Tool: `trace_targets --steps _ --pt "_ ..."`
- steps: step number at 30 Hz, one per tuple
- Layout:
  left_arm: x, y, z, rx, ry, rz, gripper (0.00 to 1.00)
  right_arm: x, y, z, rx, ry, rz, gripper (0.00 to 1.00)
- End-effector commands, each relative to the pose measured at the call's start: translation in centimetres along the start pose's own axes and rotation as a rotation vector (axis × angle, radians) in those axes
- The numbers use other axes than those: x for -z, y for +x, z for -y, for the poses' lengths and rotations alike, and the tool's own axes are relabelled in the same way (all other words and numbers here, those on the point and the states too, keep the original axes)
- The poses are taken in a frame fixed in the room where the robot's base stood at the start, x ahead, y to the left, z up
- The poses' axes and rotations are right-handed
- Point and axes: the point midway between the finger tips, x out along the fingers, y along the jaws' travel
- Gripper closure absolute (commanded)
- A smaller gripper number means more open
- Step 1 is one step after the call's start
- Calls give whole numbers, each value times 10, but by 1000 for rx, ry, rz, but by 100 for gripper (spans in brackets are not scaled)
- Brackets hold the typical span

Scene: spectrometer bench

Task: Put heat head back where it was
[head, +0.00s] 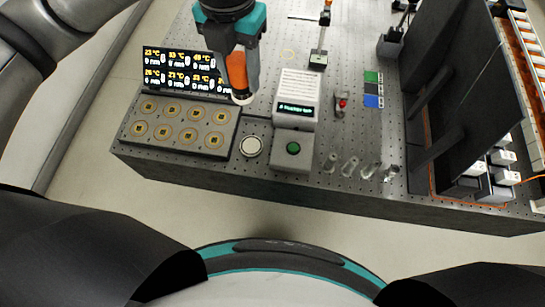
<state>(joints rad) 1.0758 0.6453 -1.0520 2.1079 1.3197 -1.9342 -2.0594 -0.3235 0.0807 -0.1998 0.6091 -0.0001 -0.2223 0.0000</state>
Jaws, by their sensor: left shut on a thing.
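My left gripper (241,84) comes down over the bench from the top. It is shut on an orange body with a pale round lower end, which seems to be the heat head (237,70). The heat head hangs just behind the right end of the plate with round wells, left of the white instrument. The fingers hide part of it, and I cannot tell whether it touches anything below. A white round disc (251,146) lies on a dark pad in front of it. My right gripper is not in view.
The well plate (183,126) stands at front left before a temperature display (166,72). A white instrument (297,97) and a green-button box (292,150) stand right of the heat head. Small glass pieces (350,166) stand at the front. Dark panels (465,90) rise at right.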

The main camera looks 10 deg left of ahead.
Motion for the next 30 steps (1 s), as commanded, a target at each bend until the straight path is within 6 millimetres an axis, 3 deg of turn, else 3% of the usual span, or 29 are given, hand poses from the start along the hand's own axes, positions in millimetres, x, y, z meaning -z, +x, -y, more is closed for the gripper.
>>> trace_targets --steps 5,11,15,19,24,30 --pt "2 36 -1 -2 0 -8 100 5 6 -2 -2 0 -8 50" --pt "2 91 -1 -2 0 -7 100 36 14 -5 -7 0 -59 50" --pt "2 126 0 -1 0 -6 100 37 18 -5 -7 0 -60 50" --pt "1 147 0 -2 1 -3 100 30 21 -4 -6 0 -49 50" --pt "0 157 0 -1 2 -1 100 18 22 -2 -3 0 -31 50" --pt "1 184 0 -1 1 -4 100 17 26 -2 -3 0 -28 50"
